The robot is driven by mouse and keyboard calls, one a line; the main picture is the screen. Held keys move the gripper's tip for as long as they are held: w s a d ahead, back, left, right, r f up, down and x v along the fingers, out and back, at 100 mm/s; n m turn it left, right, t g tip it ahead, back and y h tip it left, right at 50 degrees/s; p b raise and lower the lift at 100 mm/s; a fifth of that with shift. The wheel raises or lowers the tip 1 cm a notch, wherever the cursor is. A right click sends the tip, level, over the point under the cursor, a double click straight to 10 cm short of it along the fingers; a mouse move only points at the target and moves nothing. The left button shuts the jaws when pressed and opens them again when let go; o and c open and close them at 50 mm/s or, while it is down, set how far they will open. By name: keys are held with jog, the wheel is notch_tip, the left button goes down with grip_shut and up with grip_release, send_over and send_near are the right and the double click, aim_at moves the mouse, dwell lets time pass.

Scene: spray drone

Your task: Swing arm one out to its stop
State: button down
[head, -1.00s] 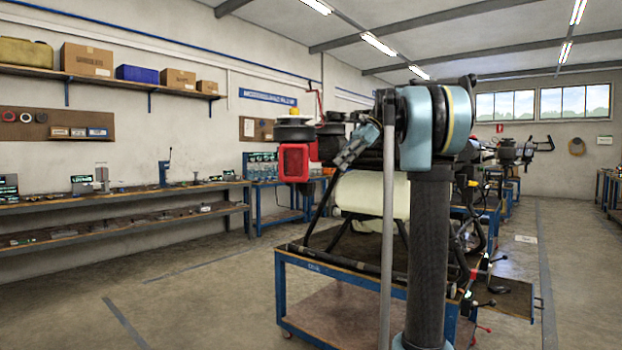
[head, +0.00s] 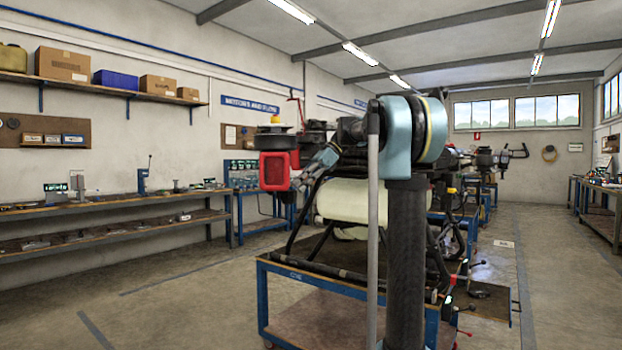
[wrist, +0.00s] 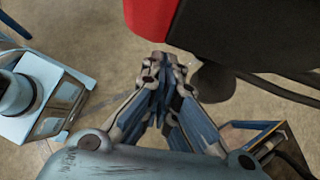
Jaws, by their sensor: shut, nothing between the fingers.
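The spray drone, with a pale tank (head: 345,200) and black frame, stands on a blue cart, partly behind my arm. At its near left end is a folded arm's end with a red block (head: 275,171) under a dark motor (head: 274,138) with a yellow cap. I cannot read which arm number it is. My gripper (head: 299,184) is shut and empty, just right of the red block. In the wrist view my gripper's closed fingertips (wrist: 162,62) lie just below the red block (wrist: 150,16) and a dark body beside it. Contact cannot be told.
The blue cart's edge (head: 340,291) is below my arm. A workbench (head: 110,207) runs along the left wall, with open floor between. Other drones on carts stand behind to the right.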

jog(key=a, duration=0.1)
jog(key=s+a, duration=0.1)
jog(key=a, duration=0.1)
jog(key=shift+a+r, duration=0.1)
jog(key=shift+a, duration=0.1)
dwell(0.3)
